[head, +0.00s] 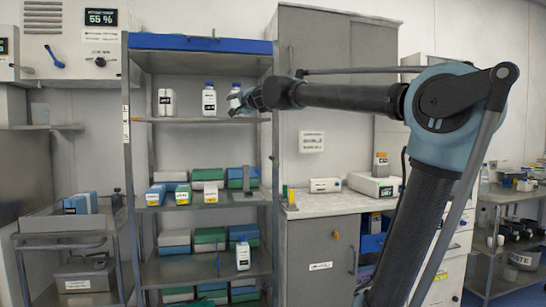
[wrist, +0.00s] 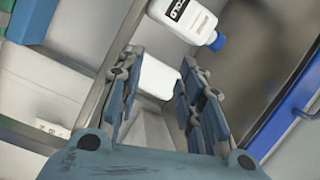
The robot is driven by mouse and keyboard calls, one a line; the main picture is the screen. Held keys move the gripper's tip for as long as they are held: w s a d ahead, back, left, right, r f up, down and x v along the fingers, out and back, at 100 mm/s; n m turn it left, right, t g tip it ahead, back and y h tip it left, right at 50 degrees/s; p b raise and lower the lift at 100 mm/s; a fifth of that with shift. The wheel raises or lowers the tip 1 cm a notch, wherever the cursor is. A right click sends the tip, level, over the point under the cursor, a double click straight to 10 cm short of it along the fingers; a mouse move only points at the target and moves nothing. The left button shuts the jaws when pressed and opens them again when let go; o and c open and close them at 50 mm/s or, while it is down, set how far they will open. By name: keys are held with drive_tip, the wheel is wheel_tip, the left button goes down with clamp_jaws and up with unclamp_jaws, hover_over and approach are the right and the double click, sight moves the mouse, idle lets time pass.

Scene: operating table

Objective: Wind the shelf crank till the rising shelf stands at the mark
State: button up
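A metal shelf rack with a blue top (head: 200,43) stands at left centre in the head view. Its upper shelf (head: 180,119) holds white bottles. My gripper (head: 243,101) is at the right end of that shelf, beside a blue-capped bottle (head: 235,90) that it partly hides. In the wrist view my gripper (wrist: 155,85) has its fingers apart. A white shape (wrist: 158,76) shows between them, and I cannot tell whether it is touched. A small label strip (head: 126,122) is on the left post. I cannot make out the crank for certain.
Green, blue and white boxes (head: 208,236) fill the lower shelves. A blue lever (head: 54,57) is on the wall panel at upper left. A grey cabinet (head: 305,60) stands behind my arm, with a counter (head: 335,203) to the right. A cart (head: 63,241) is at left.

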drive_tip(key=s+d+f+n+g+h, duration=0.2)
drive_tip(key=d+n+g+h, duration=0.3)
drive_tip(key=d, duration=0.4)
drive_tip(key=s+d+f+n+g+h, duration=0.1)
drive_tip(key=d+f+n+g+h, duration=0.1)
drive_tip(key=d+n+g, duration=0.55)
drive_tip(key=m+t, duration=0.1)
drive_tip(key=m, duration=0.1)
approach(275, 161)
drive_tip(key=a+f, duration=0.2)
drive_tip(key=f, duration=0.1)
drive_tip(key=a+f, duration=0.1)
drive_tip(key=f, duration=0.1)
drive_tip(key=shift+s+f, duration=0.1)
drive_tip(key=shift+s, duration=0.25)
clamp_jaws()
